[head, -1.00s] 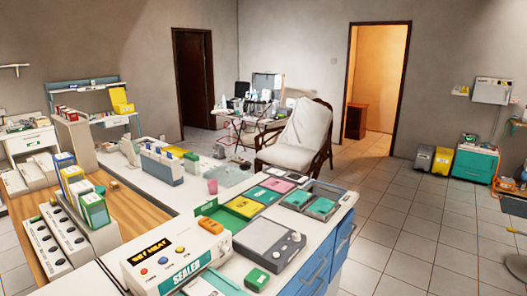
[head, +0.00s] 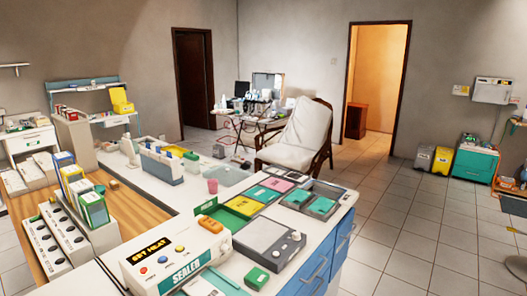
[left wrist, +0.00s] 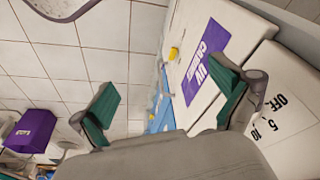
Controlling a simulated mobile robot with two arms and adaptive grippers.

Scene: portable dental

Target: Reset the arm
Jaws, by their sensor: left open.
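My left gripper (left wrist: 168,105) shows in the left wrist view. Its two green-padded fingers are spread wide apart with nothing between them. Beyond the fingers are the tiled floor and white boxes. One white box (left wrist: 195,25) carries a purple label reading "UV CABINET". No gripper shows in the head view, and my right gripper is in neither view.
A counter holds a sealer (head: 175,258), a grey scale-like device (head: 268,243), a small green box (head: 257,278) and coloured trays. A covered chair (head: 297,135) stands behind it. A purple box (left wrist: 30,130) shows in the wrist view.

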